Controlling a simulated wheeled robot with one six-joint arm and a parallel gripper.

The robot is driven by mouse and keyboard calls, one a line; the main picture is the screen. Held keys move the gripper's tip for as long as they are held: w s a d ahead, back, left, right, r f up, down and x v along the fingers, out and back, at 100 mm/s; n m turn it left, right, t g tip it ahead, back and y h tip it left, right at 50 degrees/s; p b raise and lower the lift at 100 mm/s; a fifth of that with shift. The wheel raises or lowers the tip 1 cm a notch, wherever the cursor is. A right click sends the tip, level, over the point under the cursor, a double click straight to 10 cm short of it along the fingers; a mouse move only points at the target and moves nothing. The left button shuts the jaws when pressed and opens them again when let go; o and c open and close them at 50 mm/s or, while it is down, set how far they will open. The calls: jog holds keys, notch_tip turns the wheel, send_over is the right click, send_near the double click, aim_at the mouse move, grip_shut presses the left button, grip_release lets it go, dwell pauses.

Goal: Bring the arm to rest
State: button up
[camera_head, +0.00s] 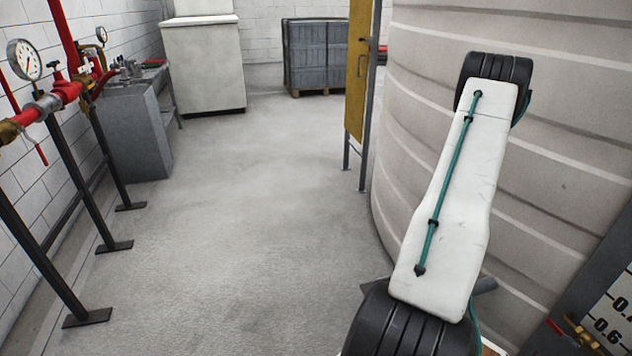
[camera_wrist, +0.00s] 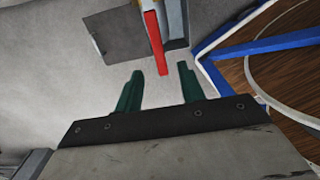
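My arm (camera_head: 450,200) rises at the right of the head view, a white link with a teal cable between two black joints. Its end is not visible there. In the wrist view my gripper (camera_wrist: 160,68) shows two green fingers standing well apart, so it is open. A red bar (camera_wrist: 154,42) comes from the top of that view, and its lower end appears between the fingertips. It touches neither finger in the picture. I cannot tell how far beyond the fingers it lies.
A large ribbed beige tank (camera_head: 425,130) stands close behind my arm. Red piping with a gauge (camera_head: 24,60) runs along the left wall on black stands. The grey floor (camera_head: 230,220) between is clear. Blue bars (camera_wrist: 265,48) cross the wrist view at the right.

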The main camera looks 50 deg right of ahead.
jog(key=w+a+r+m+g+y, duration=0.1)
jog(key=w+a+r+m, duration=0.35)
jog(key=a+r, duration=0.5)
jog(key=w+a+r+m+g+y, duration=0.1)
jog(key=w+a+r+m, duration=0.2)
jog(key=a+r+m, duration=0.45)
jog(key=w+a+r+m+y, duration=0.1)
jog(key=w+a+r+m, duration=0.3)
jog(key=a+r, duration=0.65)
jog(key=s+a+r+n+t+h, duration=0.1)
jog(key=s+a+r+n, duration=0.1)
jog(key=a+r, duration=0.7)
jog(key=s+a+r+n+t+h, duration=0.1)
jog(key=s+a+r+t+h, duration=0.1)
jog(key=a+r, duration=0.7)
jog(key=a, duration=0.5)
jog(key=shift+n, duration=0.4)
